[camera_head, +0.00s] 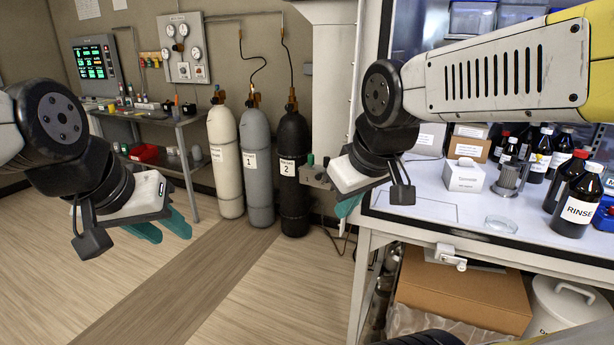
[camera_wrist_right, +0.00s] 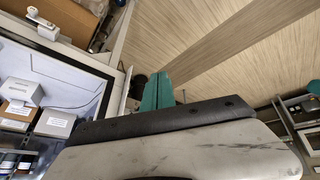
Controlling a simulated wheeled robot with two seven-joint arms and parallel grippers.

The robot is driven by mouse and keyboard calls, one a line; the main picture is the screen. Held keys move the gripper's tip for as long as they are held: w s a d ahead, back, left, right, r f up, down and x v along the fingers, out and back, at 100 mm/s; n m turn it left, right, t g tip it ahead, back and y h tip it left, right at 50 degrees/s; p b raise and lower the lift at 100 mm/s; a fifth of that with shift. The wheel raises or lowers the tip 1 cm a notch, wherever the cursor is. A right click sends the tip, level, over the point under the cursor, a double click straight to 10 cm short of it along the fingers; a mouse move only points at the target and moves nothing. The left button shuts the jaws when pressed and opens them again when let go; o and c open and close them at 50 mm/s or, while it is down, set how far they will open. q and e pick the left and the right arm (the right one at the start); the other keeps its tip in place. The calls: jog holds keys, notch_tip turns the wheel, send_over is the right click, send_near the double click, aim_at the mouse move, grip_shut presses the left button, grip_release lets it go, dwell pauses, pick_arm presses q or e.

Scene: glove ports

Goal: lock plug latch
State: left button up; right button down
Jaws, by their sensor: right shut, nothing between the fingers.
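A small white latch-like fitting (camera_head: 447,256) sits on the front edge of the white bench, with a short knob at its right end. It also shows at the upper left of the right wrist view (camera_wrist_right: 42,24). Whether it is locked cannot be told. My right gripper (camera_head: 348,207) is mostly hidden behind its own wrist, left of the bench's front corner and apart from the fitting. Its teal fingers (camera_wrist_right: 157,91) are together and empty in the right wrist view. My left gripper (camera_head: 166,231) hangs over open floor at the left, its teal fingers apart and empty.
Brown bottles (camera_head: 576,205), a white box (camera_head: 464,175) and a glass dish (camera_head: 501,224) stand on the bench. Below are a cardboard box (camera_head: 465,298) and a white bin (camera_head: 568,303). Gas cylinders (camera_head: 257,165) stand behind. The floor at left is clear.

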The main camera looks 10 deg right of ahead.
jog(key=w+a+f+n+t+h, duration=0.1)
jog(key=w+a+f+n+h, duration=0.1)
jog(key=w+n, duration=1)
jog(key=w+a+f+n+h, duration=0.1)
jog(key=w+a+n+h, duration=0.1)
jog(key=w+n, duration=1.1)
jog(key=shift+w+a+f+t+h, duration=0.15)
jog(key=shift+w+f+t+h, duration=0.35)
jog(key=shift+h, duration=0.4)
jog(key=shift+w+r, duration=0.1)
jog(key=shift+w, duration=0.05)
send_near(318, 179)
notch_tip(318, 179, down, 4)
jog(key=shift+w+d, duration=0.55)
jog(key=shift+w, duration=0.35)
jog(key=shift+w+d, duration=0.55)
jog(key=shift+w, duration=0.35)
